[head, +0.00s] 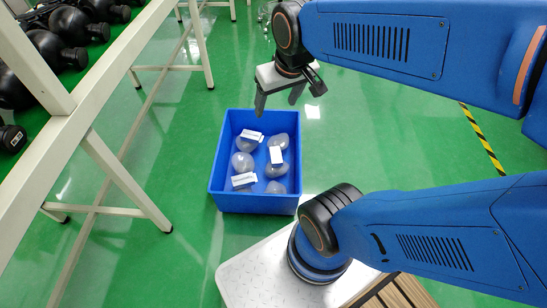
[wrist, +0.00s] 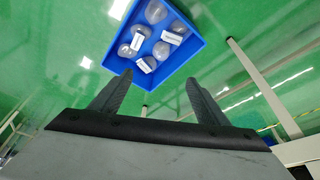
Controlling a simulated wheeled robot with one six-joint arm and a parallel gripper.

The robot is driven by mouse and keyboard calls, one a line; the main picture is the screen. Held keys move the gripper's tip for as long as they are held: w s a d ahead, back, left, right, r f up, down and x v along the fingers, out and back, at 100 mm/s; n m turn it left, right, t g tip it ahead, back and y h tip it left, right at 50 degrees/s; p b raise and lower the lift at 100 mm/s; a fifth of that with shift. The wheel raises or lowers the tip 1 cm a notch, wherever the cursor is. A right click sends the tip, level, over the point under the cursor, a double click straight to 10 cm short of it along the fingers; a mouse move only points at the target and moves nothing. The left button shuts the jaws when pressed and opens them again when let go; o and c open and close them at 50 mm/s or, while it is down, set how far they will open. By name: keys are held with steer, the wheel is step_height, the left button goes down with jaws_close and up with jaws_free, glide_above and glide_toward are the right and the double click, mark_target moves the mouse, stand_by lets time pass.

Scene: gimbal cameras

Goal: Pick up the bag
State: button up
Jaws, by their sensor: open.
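Several translucent, rounded bags lie inside an open blue crate (head: 258,204) on the floor; one bag (head: 243,162) sits at its left side and another bag (head: 279,141) at its upper right. White labels (head: 244,180) lie on or against some of them. My gripper (head: 278,98) is open and empty, above the far edge of the crate in the head view. In the wrist view the two fingers (wrist: 158,80) are spread apart, with the crate (wrist: 190,51) and its bags, such as one bag (wrist: 156,12), beyond the fingertips. Nothing is between the fingers.
A white-framed shelf (head: 105,75) with dark round objects (head: 70,25) stands left of the crate. The green floor (head: 170,250) around the crate is mostly clear. Yellow-black tape (head: 482,140) marks the floor at the right.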

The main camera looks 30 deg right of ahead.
steer(key=w+d+f+m+g, duration=0.1)
steer(key=w+d+f, duration=0.2)
steer(key=w+f, duration=0.5)
steer(key=m+g, duration=0.3)
glide_above(276, 154)
step_height(276, 154, down, 31)
step_height(276, 154, down, 13)
steer(key=shift+w+d+r, duration=0.1)
steer(key=shift+f, duration=2.7)
steer(key=shift+c, duration=0.4)
steer(key=c, duration=1.1)
